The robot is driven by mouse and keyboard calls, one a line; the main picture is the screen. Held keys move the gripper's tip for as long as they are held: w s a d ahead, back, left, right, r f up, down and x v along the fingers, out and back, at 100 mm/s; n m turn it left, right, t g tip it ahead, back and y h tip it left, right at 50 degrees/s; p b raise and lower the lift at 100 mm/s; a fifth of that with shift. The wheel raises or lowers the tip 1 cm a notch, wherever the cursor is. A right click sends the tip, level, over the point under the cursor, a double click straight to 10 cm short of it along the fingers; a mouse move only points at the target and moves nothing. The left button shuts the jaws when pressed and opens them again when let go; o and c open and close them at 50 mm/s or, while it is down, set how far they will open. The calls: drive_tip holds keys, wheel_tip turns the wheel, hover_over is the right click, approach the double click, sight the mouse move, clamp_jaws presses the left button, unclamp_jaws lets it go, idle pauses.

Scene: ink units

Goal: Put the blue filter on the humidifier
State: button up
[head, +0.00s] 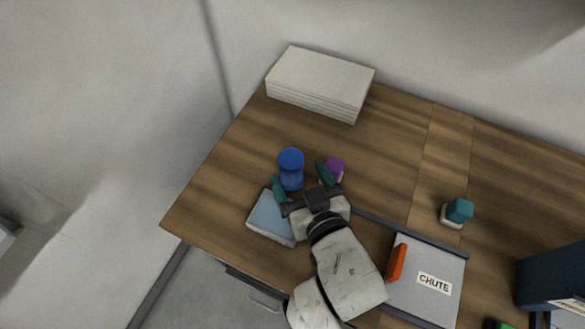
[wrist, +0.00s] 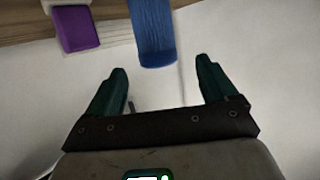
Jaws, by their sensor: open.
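The blue filter, a rounded blue cylinder (head: 291,160), stands upright on the wooden table in the head view. In the wrist view the blue filter (wrist: 153,32) is just beyond the fingertips, roughly centred between them. My gripper (head: 300,177) is open, with its dark green fingers either side of the blue filter's near side in the head view. In the wrist view my gripper (wrist: 161,65) has nothing between its fingers. I cannot tell surely which thing is the humidifier; a white ridged block (head: 318,84) stands at the back.
A purple piece (head: 336,167) is close beside the right finger. A pale blue pad (head: 270,217) lies at the near left. A teal piece (head: 460,209) on a white base stands right. An orange piece (head: 397,261) is on the grey CHUTE tray (head: 447,304). A dark box (head: 550,276) is far right.

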sight(292, 161)
drive_tip(key=x, duration=0.2)
drive_tip(key=shift+w+f, duration=0.1)
drive_tip(key=shift+w, duration=0.3)
drive_tip(key=x, duration=0.2)
drive_tip(key=p+x, duration=0.1)
drive_tip(key=x, duration=0.1)
drive_tip(key=shift+w+a+r, duration=0.1)
drive_tip(key=shift+r, duration=0.3)
drive_tip(key=shift+w+a+f, duration=0.25)
drive_tip(key=shift+w, duration=0.25)
drive_tip(key=shift+c, duration=0.3)
drive_tip(key=shift+r, duration=0.1)
clamp_jaws()
